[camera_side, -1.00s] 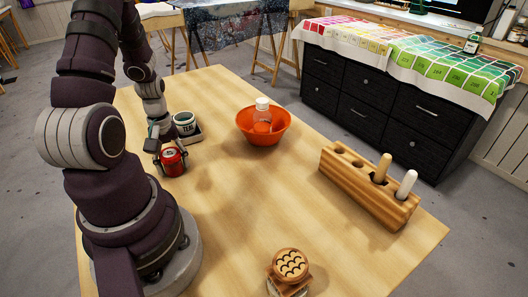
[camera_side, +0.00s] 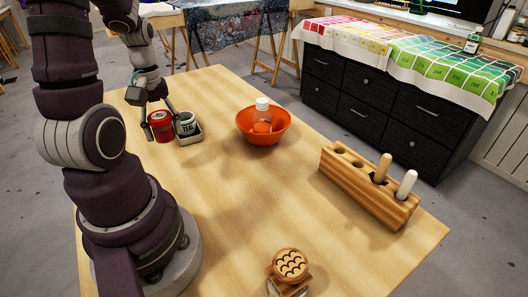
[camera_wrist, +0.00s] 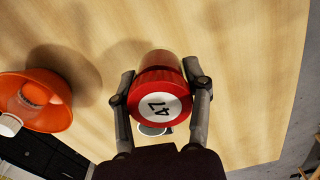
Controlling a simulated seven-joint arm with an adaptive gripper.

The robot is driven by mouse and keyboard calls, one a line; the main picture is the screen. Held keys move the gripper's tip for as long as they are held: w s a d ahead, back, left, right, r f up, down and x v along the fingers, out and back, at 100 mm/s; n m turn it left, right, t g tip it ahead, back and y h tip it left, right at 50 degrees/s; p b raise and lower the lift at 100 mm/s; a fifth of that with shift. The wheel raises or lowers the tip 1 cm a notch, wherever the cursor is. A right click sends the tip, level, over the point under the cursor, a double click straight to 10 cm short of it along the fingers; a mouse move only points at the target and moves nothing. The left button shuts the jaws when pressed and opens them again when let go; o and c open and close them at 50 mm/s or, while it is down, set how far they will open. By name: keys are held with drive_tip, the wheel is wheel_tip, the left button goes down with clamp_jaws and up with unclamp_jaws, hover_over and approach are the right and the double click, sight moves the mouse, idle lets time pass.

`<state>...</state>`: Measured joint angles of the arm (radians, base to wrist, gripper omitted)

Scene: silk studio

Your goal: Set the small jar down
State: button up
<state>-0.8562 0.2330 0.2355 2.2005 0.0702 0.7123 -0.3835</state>
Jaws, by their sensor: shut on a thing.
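The small red jar (camera_side: 160,128) with a red lid is between the two fingers of my gripper (camera_side: 159,116). In the wrist view the jar's round lid (camera_wrist: 158,104) carries a white disc with dark figures. My gripper (camera_wrist: 159,70) is shut on its sides there. I cannot tell whether the red jar's base touches the table or the tray. A pale round part of another object (camera_wrist: 152,129) shows partly below the lid.
An orange bowl (camera_side: 264,136) holding a clear bottle (camera_side: 262,115) stands right of the tray. A wooden block with pegs (camera_side: 362,189) lies at the right. A carved stamp (camera_side: 290,265) stands at the front. The middle of the wooden table (camera_side: 250,205) is clear.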

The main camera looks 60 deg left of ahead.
drive_tip(key=w+d+m, duration=0.1)
drive_tip(key=w+m, duration=0.4)
drive_tip(key=w, duration=0.1)
drive_tip(key=m, duration=1.3)
hover_over(288, 180)
drive_tip(key=f, duration=0.1)
drive_tip(key=shift+m, duration=0.3)
wheel_tip(288, 180, down, 8)
drive_tip(key=shift+f, duration=0.1)
drive_tip(key=shift+f, duration=0.1)
drive_tip(key=o, duration=1.2)
